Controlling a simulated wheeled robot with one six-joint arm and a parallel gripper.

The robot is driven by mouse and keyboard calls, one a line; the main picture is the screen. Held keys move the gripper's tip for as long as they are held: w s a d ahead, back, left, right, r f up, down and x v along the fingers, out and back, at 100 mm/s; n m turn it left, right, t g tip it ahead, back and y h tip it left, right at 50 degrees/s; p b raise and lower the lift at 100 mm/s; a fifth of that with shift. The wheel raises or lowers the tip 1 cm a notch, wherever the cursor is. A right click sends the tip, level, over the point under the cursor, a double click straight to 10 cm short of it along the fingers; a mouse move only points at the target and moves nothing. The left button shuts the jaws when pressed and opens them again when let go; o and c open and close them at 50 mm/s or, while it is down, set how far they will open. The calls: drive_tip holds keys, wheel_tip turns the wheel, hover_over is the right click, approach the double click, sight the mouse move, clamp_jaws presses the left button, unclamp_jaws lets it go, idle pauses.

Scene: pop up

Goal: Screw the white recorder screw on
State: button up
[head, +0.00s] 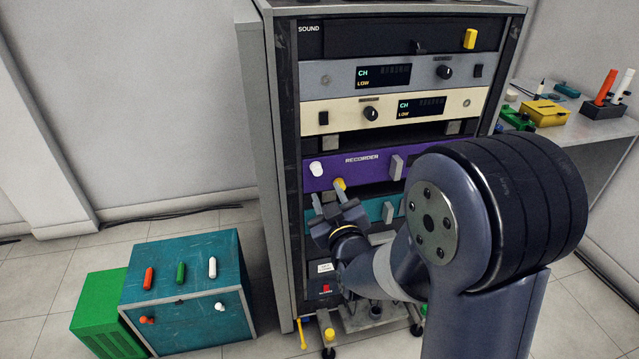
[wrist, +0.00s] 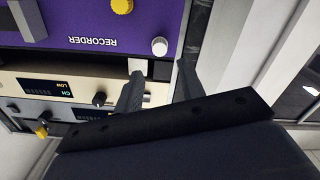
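The purple recorder panel (head: 360,174) sits in the rack. The white recorder screw (head: 317,169) sticks out at its left end, and a yellow screw (head: 340,184) is to its lower right. In the wrist view, where the panel is upside down, the white screw (wrist: 159,46) stands just beyond my fingertips, roughly between their lines. My gripper (head: 328,197) is open and empty, below the white screw in the head view. Its two fingers also show apart in the wrist view (wrist: 162,69). How deep the white screw sits in the panel cannot be told.
A teal panel (head: 376,211) lies below the recorder, cream and grey units (head: 400,110) above. A teal box (head: 183,300) with red, green and white pieces stands left on the floor beside a green box (head: 100,310). A side table (head: 560,140) holds small items. My arm hides the rack's lower right.

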sight(318, 173)
drive_tip(key=p+x, duration=0.4)
drive_tip(key=x, duration=0.4)
drive_tip(key=shift+w+r, duration=0.1)
drive_tip(key=shift+r, duration=0.05)
drive_tip(key=shift+w+f, duration=0.2)
drive_tip(key=shift+f, duration=0.05)
drive_tip(key=shift+c, duration=0.5)
drive_tip(key=shift+s, duration=0.1)
clamp_jaws()
drive_tip(key=n, duration=0.3)
drive_tip(key=shift+n, duration=0.4)
drive_tip(key=n, duration=0.3)
drive_tip(key=shift+n, duration=0.4)
drive_tip(key=n, duration=1.4)
drive_tip(key=shift+n, duration=0.3)
drive_tip(key=n, duration=0.3)
drive_tip(key=shift+n, duration=0.4)
drive_tip(key=n, duration=0.3)
drive_tip(key=shift+n, duration=0.4)
drive_tip(key=shift+o, duration=0.4)
unclamp_jaws()
